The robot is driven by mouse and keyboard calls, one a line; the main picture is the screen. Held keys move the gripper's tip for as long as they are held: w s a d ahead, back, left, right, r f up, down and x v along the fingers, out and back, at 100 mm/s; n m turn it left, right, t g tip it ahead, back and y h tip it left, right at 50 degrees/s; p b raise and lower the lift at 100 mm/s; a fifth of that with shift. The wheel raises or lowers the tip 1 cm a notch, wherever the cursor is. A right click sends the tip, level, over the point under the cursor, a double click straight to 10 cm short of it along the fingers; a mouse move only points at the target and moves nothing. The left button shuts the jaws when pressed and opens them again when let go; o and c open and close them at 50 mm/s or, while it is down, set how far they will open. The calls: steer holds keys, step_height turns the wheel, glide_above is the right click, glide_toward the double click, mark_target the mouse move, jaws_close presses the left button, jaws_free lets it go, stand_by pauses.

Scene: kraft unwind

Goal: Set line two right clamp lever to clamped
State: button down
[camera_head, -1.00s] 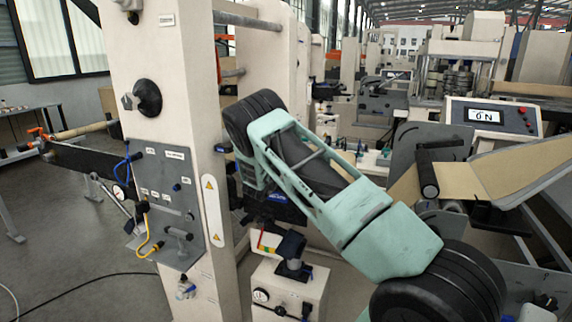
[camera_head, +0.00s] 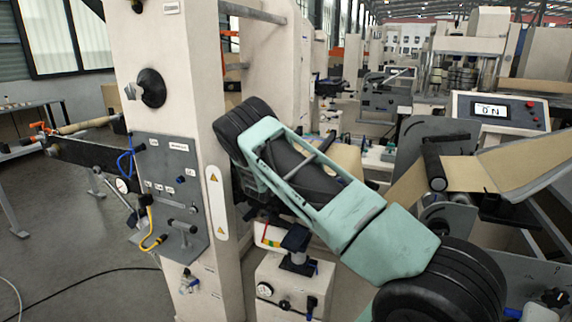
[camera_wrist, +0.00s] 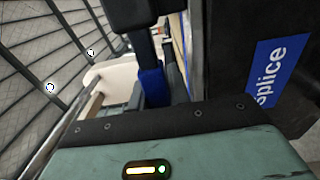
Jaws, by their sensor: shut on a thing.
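My gripper (camera_wrist: 160,85) is at the far end of my arm. In the head view my arm covers most of it and the place where it works. In the wrist view it is closed around a dark upright bar with a blue sleeve (camera_wrist: 150,80), which looks like the clamp lever. Its base and exact angle are hidden. A dark block with a blue "Splice" label (camera_wrist: 270,72) stands close to the right of the gripper. I cannot read from these views which line or side the lever belongs to.
A cream machine post (camera_head: 170,60) with a grey gauge panel (camera_head: 165,205) stands left of my arm. A cream box with a gauge (camera_head: 290,285) sits below. A display reading "ON" (camera_head: 490,110) and a brown web (camera_head: 480,180) are at right. Open floor lies at left.

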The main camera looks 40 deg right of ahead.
steer(key=shift+f, duration=0.15)
steer(key=c, duration=1.3)
jaws_free()
steer(key=b+v, duration=0.4)
steer(key=v, duration=1.3)
steer(key=shift+s+a+b, duration=0.15)
steer(key=shift+a+b, duration=0.1)
steer(key=shift+b, duration=0.15)
